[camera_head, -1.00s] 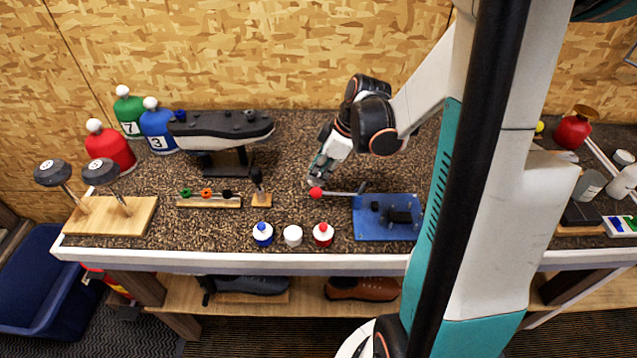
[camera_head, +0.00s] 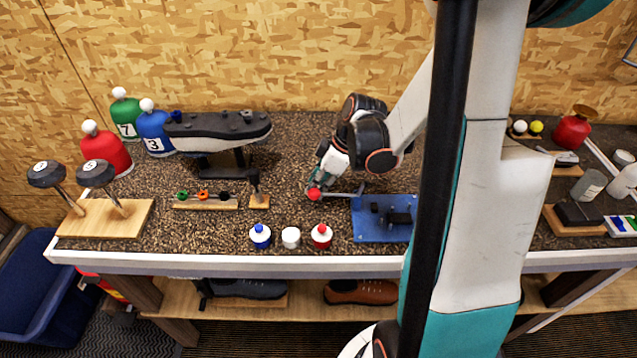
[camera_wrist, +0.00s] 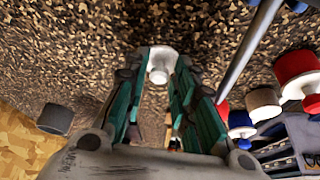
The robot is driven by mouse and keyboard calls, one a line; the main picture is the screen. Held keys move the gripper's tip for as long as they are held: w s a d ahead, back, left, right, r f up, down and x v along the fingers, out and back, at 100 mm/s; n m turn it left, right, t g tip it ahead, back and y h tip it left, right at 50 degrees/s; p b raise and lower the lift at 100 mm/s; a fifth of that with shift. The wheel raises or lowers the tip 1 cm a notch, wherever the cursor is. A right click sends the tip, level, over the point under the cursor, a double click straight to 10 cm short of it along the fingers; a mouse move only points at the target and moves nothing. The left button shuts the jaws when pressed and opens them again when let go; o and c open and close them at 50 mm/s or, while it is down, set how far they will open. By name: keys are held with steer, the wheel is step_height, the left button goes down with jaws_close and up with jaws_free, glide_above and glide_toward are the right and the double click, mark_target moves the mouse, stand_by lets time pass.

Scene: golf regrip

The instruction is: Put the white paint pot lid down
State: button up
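My gripper (camera_head: 317,184) is low over the dark speckled bench, just behind a red ball-ended rod. In the wrist view its teal fingers (camera_wrist: 161,78) are closed in around the white paint pot lid (camera_wrist: 161,58), which has a small knob facing the camera. The lid is hidden in the head view. I cannot tell if it touches the bench.
The rod (camera_head: 340,194) lies close in front of my gripper, and also crosses the wrist view (camera_wrist: 252,45). A blue tray (camera_head: 371,231) is to the right. Bare bench lies behind my gripper.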

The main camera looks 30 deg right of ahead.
steer(key=p+v, duration=0.3)
steer(key=v, duration=0.9)
steer(key=shift+r+p, duration=0.15)
steer(key=shift+p, duration=0.25)
